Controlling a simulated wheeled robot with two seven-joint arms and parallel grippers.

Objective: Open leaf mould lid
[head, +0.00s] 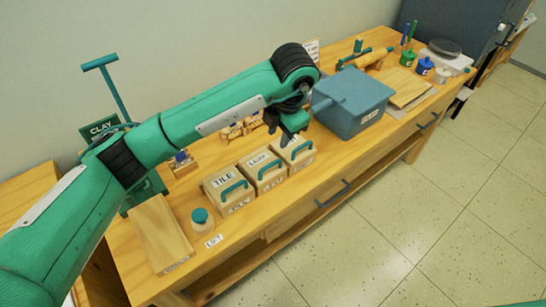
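Three wooden mould boxes with teal handles stand in a row on the wooden bench. The middle box, the leaf mould (270,181), carries a label on its lid that seems to read LEAF; its lid (259,161) lies on it. The tile mould (228,198) is to its left. The third box (300,158) is to its right, its lid label partly hidden by my gripper. My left gripper (284,135) points down over the back of the third box, right of the leaf mould's handle and apart from it. Its finger gap is too small to judge. My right gripper is out of view.
A blue-grey box (350,105) stands close on the right. A teal-lidded jar (202,219) and a board (160,232) are on the left. Small figures (240,128) lie behind, and paint pots (424,67) stand at the far right. The bench's front edge is clear.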

